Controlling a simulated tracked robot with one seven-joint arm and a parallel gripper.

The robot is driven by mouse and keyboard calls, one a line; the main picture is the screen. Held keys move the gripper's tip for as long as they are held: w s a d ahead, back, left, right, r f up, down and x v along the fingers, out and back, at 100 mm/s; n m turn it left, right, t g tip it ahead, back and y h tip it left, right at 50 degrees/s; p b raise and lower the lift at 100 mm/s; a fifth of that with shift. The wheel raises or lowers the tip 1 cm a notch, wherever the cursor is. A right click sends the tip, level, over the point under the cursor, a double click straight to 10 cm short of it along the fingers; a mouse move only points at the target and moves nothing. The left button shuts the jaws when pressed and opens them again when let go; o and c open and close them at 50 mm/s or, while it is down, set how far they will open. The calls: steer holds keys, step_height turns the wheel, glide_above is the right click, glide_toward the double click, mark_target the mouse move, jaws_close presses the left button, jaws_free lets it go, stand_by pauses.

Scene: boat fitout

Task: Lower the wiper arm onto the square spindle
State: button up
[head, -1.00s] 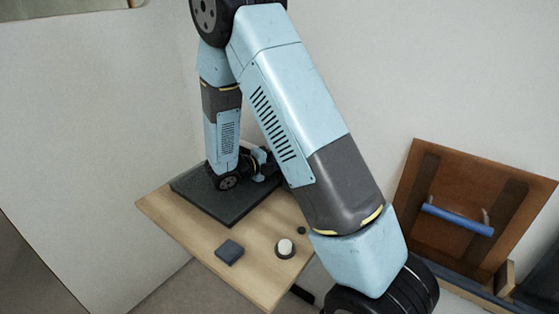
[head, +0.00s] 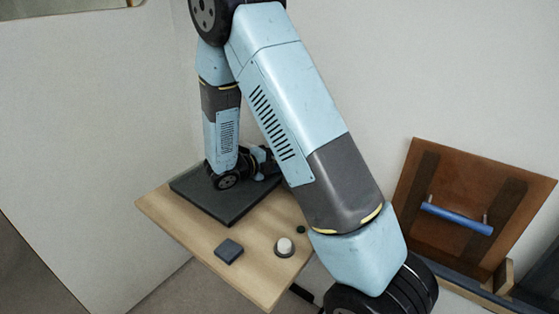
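The end of my arm hangs low over a dark grey slab (head: 207,202) on a wooden table. My gripper (head: 266,164) shows only as a small dark and light-blue shape close above the slab. My upper arm link covers part of it, and its fingertips cannot be made out. I cannot pick out the wiper arm or the square spindle; they are hidden or too small to see. Whether the gripper holds anything cannot be seen.
On the light wooden table (head: 180,222) lie a dark blue-grey block (head: 229,251), a white-topped round piece (head: 284,247) and a small dark green piece (head: 301,230). White walls stand close behind. A brown panel (head: 463,205) with a blue handle (head: 457,219) leans at the right.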

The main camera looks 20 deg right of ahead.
steer(key=v, duration=1.3)
steer(key=shift+f, duration=0.1)
steer(key=shift+a, duration=0.2)
steer(key=shift+s+r, duration=0.15)
steer(key=shift+r, duration=0.1)
steer(key=s+d+r+m+g+y, duration=0.55)
steer(key=s+d+r+m, duration=0.5)
steer(key=m, duration=0.75)
steer(key=s+r+m+t+y, duration=0.3)
steer(key=s+r+m+y, duration=0.1)
steer(key=m, duration=0.7)
steer(key=s+d+r+m+t+y, duration=0.1)
steer(key=s+r+m+t+y, duration=0.2)
steer(key=s+r+m+y, duration=0.2)
steer(key=s+r+m, duration=0.2)
steer(key=s+m, duration=0.2)
steer(key=m, duration=0.2)
steer(key=shift+s+d, duration=0.2)
steer(key=shift+d, duration=0.05)
steer(key=shift+y, duration=0.25)
